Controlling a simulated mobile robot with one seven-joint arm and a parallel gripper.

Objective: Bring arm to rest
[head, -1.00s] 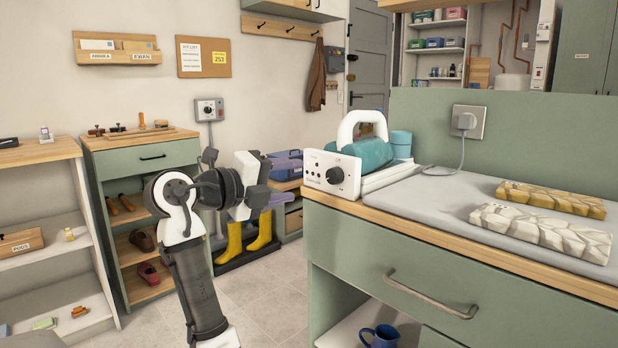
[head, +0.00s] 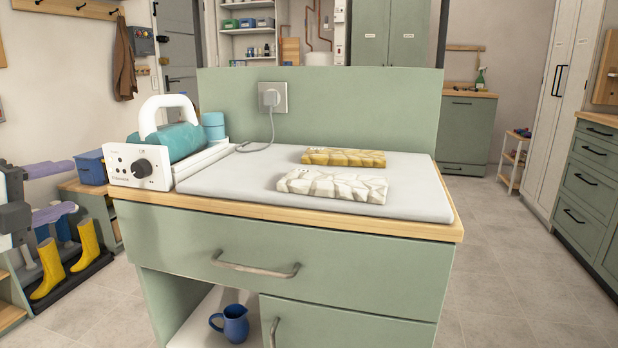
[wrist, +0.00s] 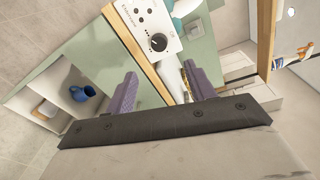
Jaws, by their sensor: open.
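My gripper (head: 74,187) shows at the left edge of the head view, with the rest of my arm mostly out of frame. Its two purple fingers are apart, one above the other, and point right. It hangs in the air left of the green counter unit (head: 200,240), in front of the yellow boots (head: 85,245). In the wrist view my gripper (wrist: 161,72) has its fingers spread with nothing held between them. The green side of the unit and the white control box (wrist: 150,25) lie beyond them.
On the counter are the control box (head: 138,166), a teal appliance with a white handle (head: 152,115), a grey pad (head: 420,190), a white patterned bundle (head: 335,185) and a yellow one (head: 343,157). A blue jug (head: 232,324) stands on the shelf below. Floor on the right is clear.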

